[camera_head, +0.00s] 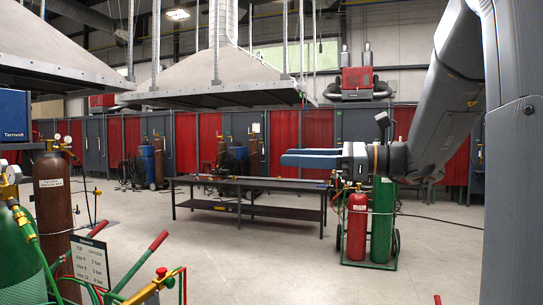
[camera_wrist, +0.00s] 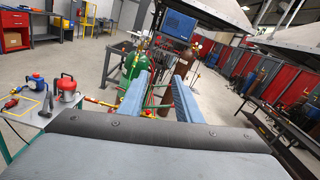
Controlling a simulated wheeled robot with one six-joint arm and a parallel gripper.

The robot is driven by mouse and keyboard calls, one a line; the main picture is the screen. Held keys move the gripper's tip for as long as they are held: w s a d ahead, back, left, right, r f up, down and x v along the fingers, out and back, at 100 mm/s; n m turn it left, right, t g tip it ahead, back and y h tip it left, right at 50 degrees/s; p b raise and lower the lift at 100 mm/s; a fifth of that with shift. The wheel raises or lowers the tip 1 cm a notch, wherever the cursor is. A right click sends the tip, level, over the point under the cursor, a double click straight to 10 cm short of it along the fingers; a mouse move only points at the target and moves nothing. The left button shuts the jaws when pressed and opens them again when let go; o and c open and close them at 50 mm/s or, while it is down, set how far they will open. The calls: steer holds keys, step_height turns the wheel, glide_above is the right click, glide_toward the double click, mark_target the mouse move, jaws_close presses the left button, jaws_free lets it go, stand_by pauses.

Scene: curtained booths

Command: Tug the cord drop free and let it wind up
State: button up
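I cannot pick out a cord drop for certain in either view. Several thin vertical lines (camera_head: 285,40) hang from above around the hoods in the head view, but I cannot tell whether any is a cord. My gripper (camera_head: 300,157) reaches out to the left in the head view, in front of the booths. In the wrist view its two blue fingers (camera_wrist: 158,85) stand apart with nothing held between them. Green cylinders and hoses show beyond and between the fingers, at a distance.
A dark metal table (camera_head: 250,206) stands mid-floor. A cart with a red cylinder (camera_head: 357,228) and a green cylinder (camera_head: 382,220) stands below my gripper. More cylinders crowd the left foreground. Open floor lies between.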

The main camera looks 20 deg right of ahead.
steer(key=p+x, duration=0.2)
steer(key=x, duration=0.4)
steer(key=shift+a, duration=0.15)
steer(key=shift+f, duration=0.1)
jaws_close()
steer(key=c, duration=0.7)
jaws_free()
steer(key=o, duration=0.7)
steer(key=b+v, duration=0.2)
steer(key=v, duration=0.5)
steer(key=shift+s+d+b, duration=0.2)
steer(key=shift+d+b, duration=0.15)
steer(key=shift+b, duration=0.05)
